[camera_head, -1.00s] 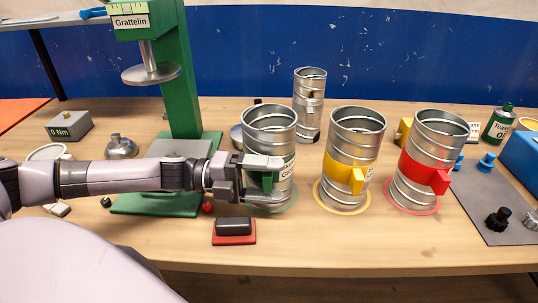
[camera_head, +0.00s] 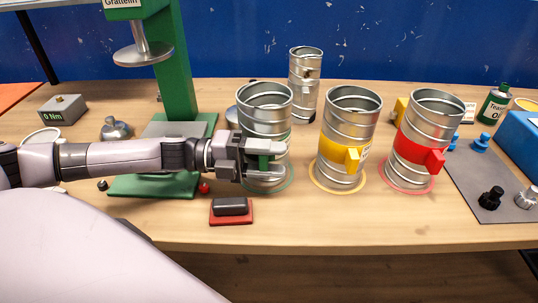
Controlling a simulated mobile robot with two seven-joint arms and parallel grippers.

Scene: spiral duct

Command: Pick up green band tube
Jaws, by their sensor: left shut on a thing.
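The green band tube (camera_head: 264,112) is a silver spiral metal cylinder standing upright on the table, inside a green ring marking (camera_head: 291,176). Its green band is mostly hidden behind my gripper. My left gripper (camera_head: 268,160) reaches in from the left and is shut on the tube's green tab at the front, low on the tube. The tube appears to still stand on the table. My right gripper is not in view.
A yellow band tube (camera_head: 335,118) and a red band tube (camera_head: 425,118) stand to the right. A plain tube (camera_head: 303,80) stands behind. A green press (camera_head: 177,80) stands at left. A black block on a red pad (camera_head: 231,211) lies in front.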

